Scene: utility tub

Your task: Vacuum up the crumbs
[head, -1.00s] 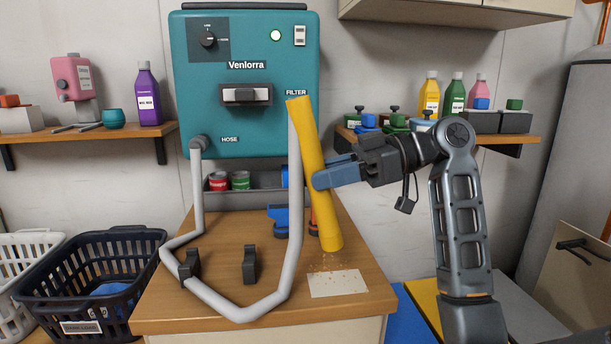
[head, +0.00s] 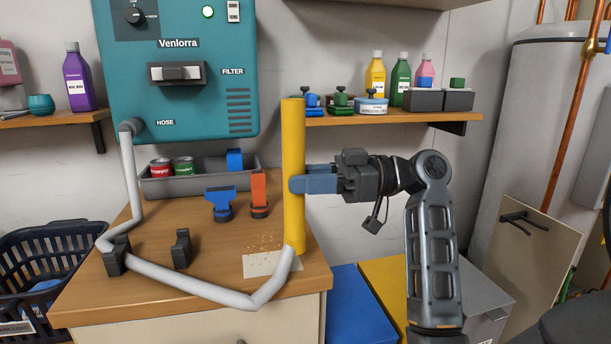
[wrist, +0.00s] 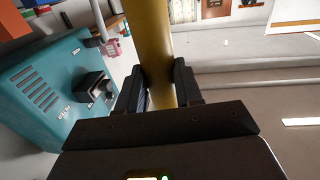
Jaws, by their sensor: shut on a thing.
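My gripper (head: 300,184) is shut on a yellow tube (head: 293,130), the wand, and holds it upright over the right side of the counter. In the wrist view the wand (wrist: 150,40) runs between both fingers. A grey hose (head: 190,286) runs from the teal Venlorra vacuum (head: 180,110) across the counter front and meets the wand's lower end. Orange-brown crumbs (head: 264,243) lie beside and partly on a white card (head: 266,266), left of the wand's lower end. Whether the wand touches the card is unclear.
A blue nozzle (head: 221,203) and an orange nozzle (head: 259,190) stand behind the crumbs. Two dark holders (head: 182,249) stand on the counter's left. A grey bin with cans (head: 160,168) is at the back. A shelf (head: 400,119) with bottles is behind my gripper.

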